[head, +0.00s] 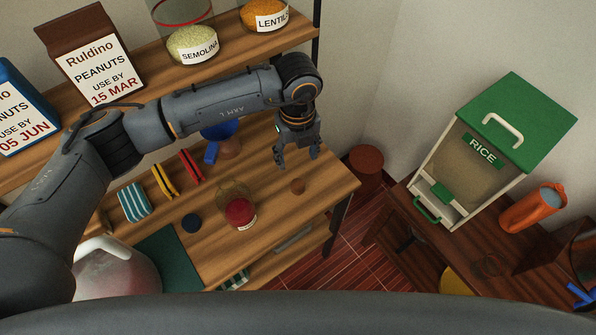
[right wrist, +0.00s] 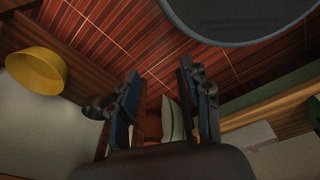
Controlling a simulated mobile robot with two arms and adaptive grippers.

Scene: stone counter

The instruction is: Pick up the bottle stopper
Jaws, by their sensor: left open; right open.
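My right gripper (right wrist: 160,70) shows in the right wrist view, open and empty, over a red slatted floor. The stopper does not show in that view.
A glass jar with red contents (head: 240,212) stands left of the stopper. A shelf with peanut bags (head: 90,62) runs behind. A rice bin (head: 485,150) stands at right.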

